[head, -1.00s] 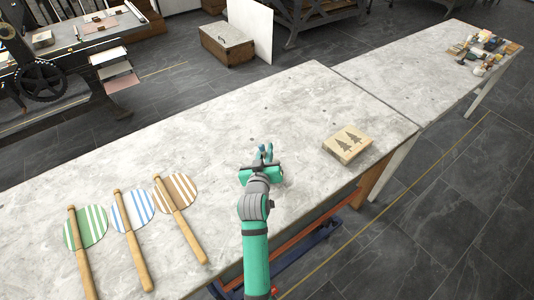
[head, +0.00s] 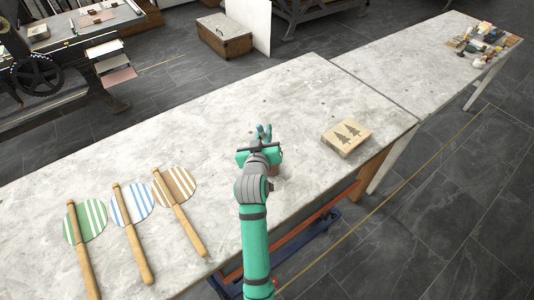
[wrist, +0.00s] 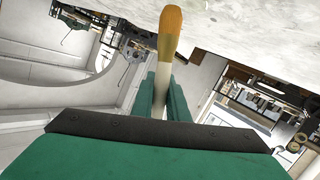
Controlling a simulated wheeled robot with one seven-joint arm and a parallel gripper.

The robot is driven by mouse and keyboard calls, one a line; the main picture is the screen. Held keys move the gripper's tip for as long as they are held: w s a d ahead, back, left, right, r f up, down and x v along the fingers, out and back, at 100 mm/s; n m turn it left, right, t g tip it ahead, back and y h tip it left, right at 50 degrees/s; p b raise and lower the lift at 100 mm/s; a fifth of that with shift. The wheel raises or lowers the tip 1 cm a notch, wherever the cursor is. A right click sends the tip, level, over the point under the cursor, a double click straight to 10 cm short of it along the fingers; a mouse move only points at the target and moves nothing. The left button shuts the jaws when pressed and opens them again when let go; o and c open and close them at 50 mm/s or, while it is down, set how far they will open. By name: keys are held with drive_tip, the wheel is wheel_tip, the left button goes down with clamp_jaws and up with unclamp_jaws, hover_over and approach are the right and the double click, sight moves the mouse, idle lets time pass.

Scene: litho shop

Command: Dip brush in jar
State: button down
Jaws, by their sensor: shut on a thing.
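My gripper (head: 264,132) is above the grey-white stone table (head: 235,115), left of the wooden block. In the wrist view my gripper (wrist: 164,95) is shut on a slim pale stick with a rounded orange end, which looks like the brush (wrist: 170,38). It sticks out between the green fingers, its orange end seen against the tabletop. The brush cannot be made out in the head view. A small brownish thing (head: 278,160) shows just right of my wrist, mostly hidden by my arm. I cannot tell whether it is the jar.
Three striped paddles, green (head: 86,222), blue (head: 133,205) and brown (head: 175,188), lie at the left. Small bottles and tools (head: 483,42) crowd the far table. The table's middle is clear.

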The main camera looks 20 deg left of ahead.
drive_tip(key=shift+r, duration=1.65)
idle(0.9)
drive_tip(key=shift+r, duration=2)
